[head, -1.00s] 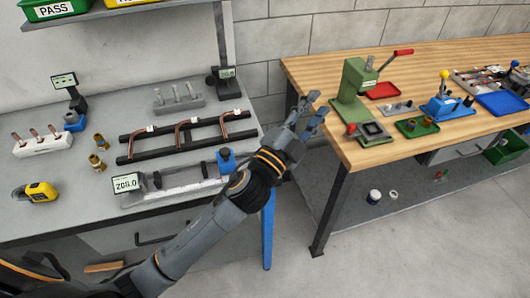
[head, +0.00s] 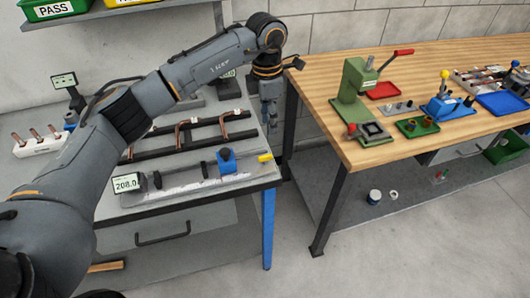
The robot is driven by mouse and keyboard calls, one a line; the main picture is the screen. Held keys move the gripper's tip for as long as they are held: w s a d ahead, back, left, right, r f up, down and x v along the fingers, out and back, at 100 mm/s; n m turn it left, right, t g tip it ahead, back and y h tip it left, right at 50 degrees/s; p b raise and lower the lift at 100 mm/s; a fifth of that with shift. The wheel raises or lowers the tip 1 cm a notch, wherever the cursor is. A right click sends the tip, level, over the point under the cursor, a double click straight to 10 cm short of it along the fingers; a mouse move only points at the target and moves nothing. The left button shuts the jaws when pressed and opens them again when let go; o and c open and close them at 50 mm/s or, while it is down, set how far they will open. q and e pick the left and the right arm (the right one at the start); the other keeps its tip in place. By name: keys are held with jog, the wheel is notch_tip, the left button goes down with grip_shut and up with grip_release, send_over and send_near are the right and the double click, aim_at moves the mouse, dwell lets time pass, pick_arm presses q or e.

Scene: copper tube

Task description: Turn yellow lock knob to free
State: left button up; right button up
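The yellow lock knob (head: 265,158) is small and sits at the right end of the long grey measuring fixture (head: 185,183) on the left bench. Next to it on the fixture is a blue block with a dark knob on top (head: 226,161). The display (head: 126,184) at the fixture's left end reads 208.0. My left gripper (head: 268,122) points down, above and behind the yellow knob near the bench's right edge, apart from it. Its fingers are seen narrow, so their opening is unclear. My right gripper is not in view.
A black rack (head: 165,150) with bent copper tubes lies behind the fixture, partly hidden by my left arm. A white block with copper pieces (head: 38,143) stands at left. A wooden bench (head: 310,85) with a green press (head: 354,95) stands right, across a gap.

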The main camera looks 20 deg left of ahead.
aim_at(265, 156)
pick_arm(q)
jog(key=f+p, duration=0.1)
jog(key=f, duration=0.3)
jog(key=f+p, duration=0.1)
jog(key=f, duration=0.3)
jog(key=a+f+p, duration=0.1)
jog(key=f+p, duration=0.1)
jog(key=f, duration=0.2)
jog(key=shift+f, duration=0.7)
grip_shut()
